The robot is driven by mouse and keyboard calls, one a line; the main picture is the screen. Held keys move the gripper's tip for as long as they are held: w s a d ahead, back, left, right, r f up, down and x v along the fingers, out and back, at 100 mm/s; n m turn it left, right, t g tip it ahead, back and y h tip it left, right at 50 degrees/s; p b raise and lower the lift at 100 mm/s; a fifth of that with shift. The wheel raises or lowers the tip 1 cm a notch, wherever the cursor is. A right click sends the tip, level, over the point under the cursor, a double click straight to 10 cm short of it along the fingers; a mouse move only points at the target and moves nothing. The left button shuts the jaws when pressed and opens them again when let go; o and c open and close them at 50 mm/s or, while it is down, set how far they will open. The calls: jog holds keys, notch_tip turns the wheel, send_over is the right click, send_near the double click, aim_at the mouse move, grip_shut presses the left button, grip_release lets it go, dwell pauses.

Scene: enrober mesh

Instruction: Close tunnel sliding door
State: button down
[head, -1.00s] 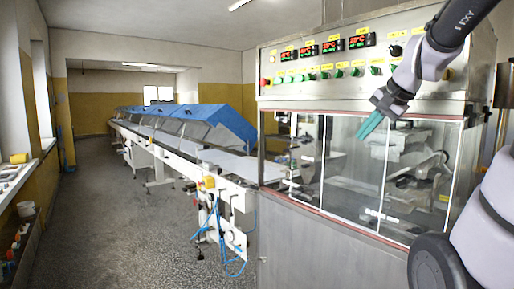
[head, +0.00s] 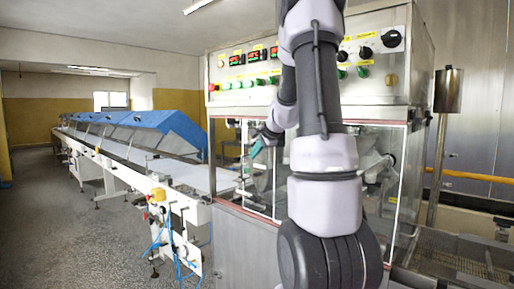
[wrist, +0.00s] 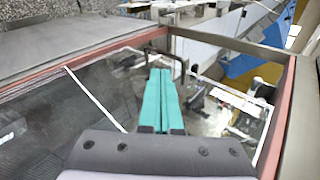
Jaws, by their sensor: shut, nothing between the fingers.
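The tunnel's glass front (head: 376,190) sits in a red-edged frame below the control panel, with thin white panel edges. My arm hides its middle in the head view. In the wrist view the glazing (wrist: 50,105) shows a white edge line at the left, and machine parts show through it. My gripper (head: 258,148) has teal fingers and is at the left part of the front. In the wrist view its fingers (wrist: 163,85) lie side by side, shut and empty, pointing towards the frame corner. I cannot tell whether they touch the door, or how far it stands open.
The control panel (head: 240,70) is above the glass front. A conveyor (head: 110,155) with blue covers (head: 150,128) runs off to the left. A metal cylinder on a post (head: 447,92) and a mesh grate (head: 460,265) are at the right. The floor (head: 75,235) at the left is clear.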

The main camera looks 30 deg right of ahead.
jog(key=w+f, duration=0.2)
jog(key=w, duration=0.4)
jog(key=shift+a, duration=0.4)
jog(key=shift+w, duration=0.1)
jog(key=w+a, duration=0.3)
jog(key=w, duration=0.7)
jog(key=w+a, duration=0.4)
jog(key=w, duration=0.6)
jog(key=shift+a, duration=0.2)
jog(key=shift+a+r, duration=0.1)
jog(key=shift+r, duration=0.1)
